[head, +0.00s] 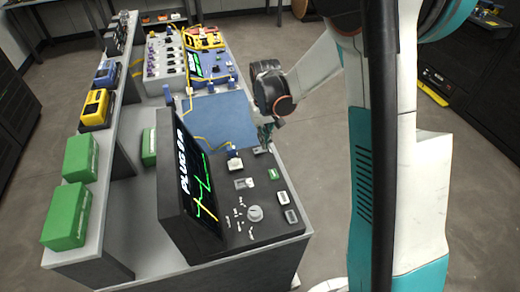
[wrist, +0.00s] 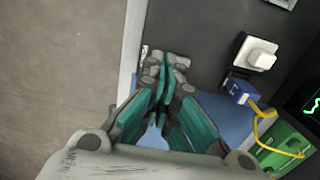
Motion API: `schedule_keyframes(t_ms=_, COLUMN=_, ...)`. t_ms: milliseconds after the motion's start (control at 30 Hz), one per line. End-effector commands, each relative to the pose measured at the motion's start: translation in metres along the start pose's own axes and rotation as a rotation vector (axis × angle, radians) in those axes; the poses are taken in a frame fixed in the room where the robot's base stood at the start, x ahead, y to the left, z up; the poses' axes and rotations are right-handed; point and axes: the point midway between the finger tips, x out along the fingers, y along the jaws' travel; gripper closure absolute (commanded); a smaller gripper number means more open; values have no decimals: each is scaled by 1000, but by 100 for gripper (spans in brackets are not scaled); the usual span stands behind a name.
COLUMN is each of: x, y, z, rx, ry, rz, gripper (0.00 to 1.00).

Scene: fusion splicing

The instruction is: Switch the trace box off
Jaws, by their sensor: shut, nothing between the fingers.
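The trace box (head: 235,222) is a dark console at the near end of the bench. Its tilted screen (head: 197,180) is lit, with white lettering and green and yellow traces. My gripper (head: 265,138) is shut and empty at the box's far right corner. A small grey switch-like part (head: 262,150) sits just below the fingertips. In the wrist view, the shut fingers (wrist: 165,66) point at the panel's edge and partly hide a small light part there. I cannot tell whether they touch it, nor which way it is set.
A white square button (wrist: 255,52) and a blue connector (wrist: 240,88) with a yellow cable are beside the fingers. A round knob (head: 255,213) and several buttons are on the panel. A blue mat (head: 220,118) lies beyond; green boxes (head: 68,215) stand on the left shelf.

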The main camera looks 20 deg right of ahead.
Motion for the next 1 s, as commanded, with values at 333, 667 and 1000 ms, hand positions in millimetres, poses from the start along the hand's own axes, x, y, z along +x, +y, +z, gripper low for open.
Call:
schedule_keyframes(t_ms=333, x=2, y=0, z=0, rx=0, ry=0, rz=0, gripper=100)
schedule_keyframes(t_ms=667, x=7, y=0, z=0, rx=0, ry=0, rz=0, gripper=100)
schedule_keyframes(t_ms=1000, x=12, y=0, z=0, rx=0, ry=0, rz=0, gripper=100)
